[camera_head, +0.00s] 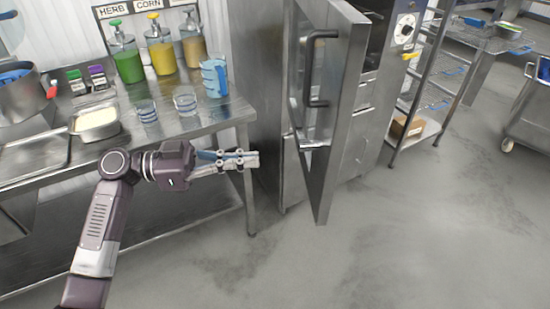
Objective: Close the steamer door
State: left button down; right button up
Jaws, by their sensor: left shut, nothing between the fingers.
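The steamer (378,92) is a tall stainless steel cabinet right of centre, with a control dial on its upper front. Its steel door (346,125) stands wide open, swung out toward me, with a dark bar handle (311,70) on the face turned left. My left gripper (256,160) is shut and empty. In the picture it is left of the door and below the handle, by the table's right end, apart from the door. My right gripper is not in view.
A steel table (190,128) on the left holds sauce bottles (126,62), a measuring jug (214,78), glasses, a rice pan (97,122) and a pot (22,95). A wire rack (425,85) stands right of the steamer. The floor at the lower right is clear.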

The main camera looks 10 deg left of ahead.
pick_arm(q)
jog(key=p, duration=0.6)
send_near(322, 155)
jog(key=x, duration=0.5)
jog(key=shift+d+r, duration=0.2)
jog(key=shift+r, duration=0.15)
jog(key=shift+w+d+f, duration=0.15)
jog(key=shift+d, duration=0.6)
jog(key=shift+d+f, duration=0.1)
